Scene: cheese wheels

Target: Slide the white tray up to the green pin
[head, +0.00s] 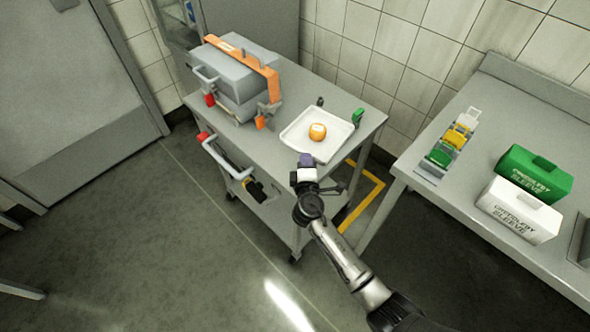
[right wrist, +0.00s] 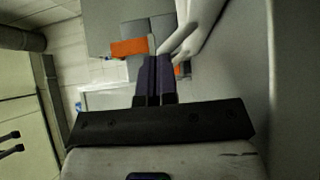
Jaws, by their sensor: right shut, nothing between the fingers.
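The white tray (head: 296,133) lies on the grey cart top, with a small orange cheese wheel (head: 317,132) on it. The green pin (head: 358,115) stands just beyond the tray's right corner; a narrow gap seems to lie between them. My right gripper (head: 305,160) is by the tray's near edge, its purple fingers shut and empty; I cannot tell whether they touch the tray. The fingers also show closed together in the right wrist view (right wrist: 154,76). My left gripper is not in view.
A grey machine with an orange bar (head: 245,65) stands on the left of the cart (head: 360,142). A small dark peg (head: 320,101) stands behind the tray. The right-hand table (head: 480,215) holds coloured holders, a green box (head: 535,173) and a white box (head: 518,211).

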